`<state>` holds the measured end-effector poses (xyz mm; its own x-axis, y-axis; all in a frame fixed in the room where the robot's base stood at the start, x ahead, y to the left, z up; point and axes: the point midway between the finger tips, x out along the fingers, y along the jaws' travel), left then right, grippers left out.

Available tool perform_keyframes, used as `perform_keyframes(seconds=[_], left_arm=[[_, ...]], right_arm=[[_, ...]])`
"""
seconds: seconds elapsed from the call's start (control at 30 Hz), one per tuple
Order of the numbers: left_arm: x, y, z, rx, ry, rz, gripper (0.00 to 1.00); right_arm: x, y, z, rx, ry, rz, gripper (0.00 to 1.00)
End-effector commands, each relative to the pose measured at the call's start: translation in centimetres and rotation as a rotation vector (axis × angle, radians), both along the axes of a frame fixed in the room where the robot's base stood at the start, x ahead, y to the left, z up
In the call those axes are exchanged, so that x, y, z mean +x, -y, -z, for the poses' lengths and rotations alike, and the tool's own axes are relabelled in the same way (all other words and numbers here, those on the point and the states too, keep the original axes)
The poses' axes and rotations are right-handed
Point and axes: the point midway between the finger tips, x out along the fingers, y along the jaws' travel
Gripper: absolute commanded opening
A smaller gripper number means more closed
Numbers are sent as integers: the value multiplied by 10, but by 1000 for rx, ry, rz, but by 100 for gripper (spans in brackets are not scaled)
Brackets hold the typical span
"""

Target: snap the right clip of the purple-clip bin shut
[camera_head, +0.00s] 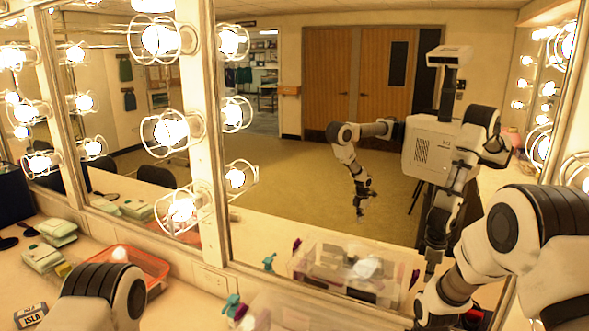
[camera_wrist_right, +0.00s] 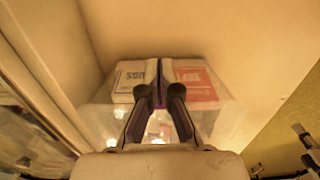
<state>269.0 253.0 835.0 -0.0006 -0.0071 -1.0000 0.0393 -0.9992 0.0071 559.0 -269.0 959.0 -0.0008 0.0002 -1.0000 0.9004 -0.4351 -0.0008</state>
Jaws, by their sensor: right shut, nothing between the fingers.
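A purple spot shows between the fingers; contact is unclear. My left gripper shows only as a small mirror reflection (camera_head: 363,210), away from the bin.
The mirror (camera_head: 270,180) with its bulb-lined frame stands close behind the counter. An orange tray (camera_head: 140,262), pale green packs (camera_head: 45,255) and an ISLA name tag (camera_head: 30,317) lie at the left. My right arm covers the counter's right side.

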Motion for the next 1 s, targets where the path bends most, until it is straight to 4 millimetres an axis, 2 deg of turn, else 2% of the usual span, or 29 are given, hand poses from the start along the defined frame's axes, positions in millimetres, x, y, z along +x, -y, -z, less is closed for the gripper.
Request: perform_keyframes(seconds=[0.87,1.0], left_arm=[[0,0,-4,0,0,0,0],[0,0,-11,0,0,0,0]], right_arm=[[12,-24,-8,0,1,0,0],[12,-23,-15,0,1,0,0]])
